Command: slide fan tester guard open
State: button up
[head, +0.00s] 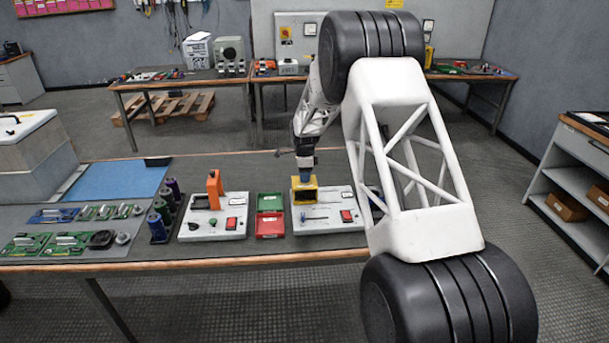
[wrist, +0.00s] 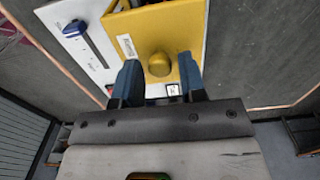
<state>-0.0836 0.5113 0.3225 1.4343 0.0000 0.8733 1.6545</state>
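A light grey tester (head: 328,218) with a yellow box-shaped guard (head: 304,192) stands on the workbench; I take this as the fan tester, but its label is too small to read. In the wrist view the yellow guard (wrist: 155,40) fills the top middle, with a round yellow knob (wrist: 158,65) on its face. My gripper (wrist: 161,68) has its two blue fingertips apart, one on each side of the knob, with small gaps showing. In the head view my gripper (head: 306,172) is at the guard and partly hides it.
A second tester (head: 212,222) with an orange upright part stands to the left. Green (head: 270,202) and red (head: 270,225) trays lie between the testers. Dark cylinders (head: 158,222) and circuit boards (head: 60,242) are further left. A slider slot (wrist: 83,42) shows on the tester's panel.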

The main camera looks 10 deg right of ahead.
grip_shut()
jog(key=shift+d, duration=0.25)
jog(key=d, duration=0.9)
jog(key=shift+d, duration=0.2)
dwell(1.8)
jog(key=shift+d, duration=0.1)
jog(key=shift+o, duration=0.5)
grip_release()
jog(key=shift+r, duration=0.15)
notch_tip(320, 180, up, 7)
dwell(0.7)
